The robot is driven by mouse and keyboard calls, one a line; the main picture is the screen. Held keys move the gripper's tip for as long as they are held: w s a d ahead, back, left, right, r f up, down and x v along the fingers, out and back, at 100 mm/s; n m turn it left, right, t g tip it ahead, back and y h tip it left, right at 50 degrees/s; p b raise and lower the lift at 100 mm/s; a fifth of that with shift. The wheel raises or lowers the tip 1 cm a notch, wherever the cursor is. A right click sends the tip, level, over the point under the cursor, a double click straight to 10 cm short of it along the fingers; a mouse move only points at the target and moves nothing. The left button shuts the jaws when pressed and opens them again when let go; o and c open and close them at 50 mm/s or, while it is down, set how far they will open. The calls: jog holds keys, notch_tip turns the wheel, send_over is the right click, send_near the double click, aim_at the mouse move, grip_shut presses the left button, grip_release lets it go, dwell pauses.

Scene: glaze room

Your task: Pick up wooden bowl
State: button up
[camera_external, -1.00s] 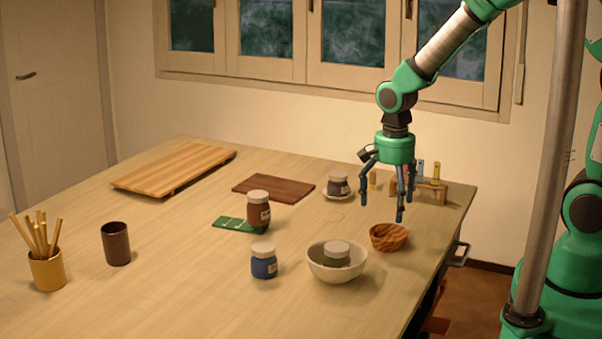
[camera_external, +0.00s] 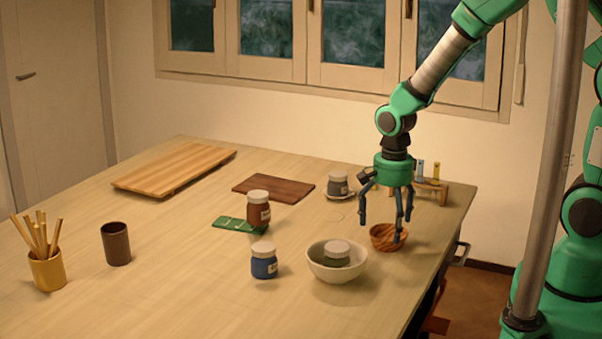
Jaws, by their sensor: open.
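The wooden bowl (camera_external: 383,238) stands upright on the table near its right edge, brown with striped grain. My gripper (camera_external: 385,232) points straight down at the bowl, with its fingers spread apart. One finger is at the bowl's left side and the others come down in front of its right part. The fingers hide part of the bowl's right side and rim. I cannot tell whether any finger touches it.
A grey jar (camera_external: 338,184) on a saucer stands behind. A small wooden rack (camera_external: 432,191) is behind right. A blue jar (camera_external: 264,265) and a brown jar (camera_external: 258,214) stand left.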

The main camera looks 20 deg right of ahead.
jog(key=shift+f, duration=1.45)
jog(key=c, duration=1.3)
jog(key=shift+r, duration=0.15)
jog(key=shift+r, duration=0.5)
jog(key=shift+s+d+r, duration=0.15)
jog(key=shift+s+r, duration=0.05)
jog(key=shift+r, duration=0.45)
jog(key=shift+s+d+r, duration=0.1)
jog(key=shift+s+r, duration=0.05)
jog(key=shift+r, duration=0.45)
jog(key=s+d+p, duration=0.1)
jog(key=s+d, duration=0.2)
jog(key=s, duration=0.3)
jog(key=s+d+r, duration=0.1)
jog(key=s+d, duration=0.3)
jog(key=s, duration=0.3)
jog(key=shift+d+p, duration=0.25)
jog(key=shift+p, duration=0.1)
jog(key=shift+r, duration=0.1)
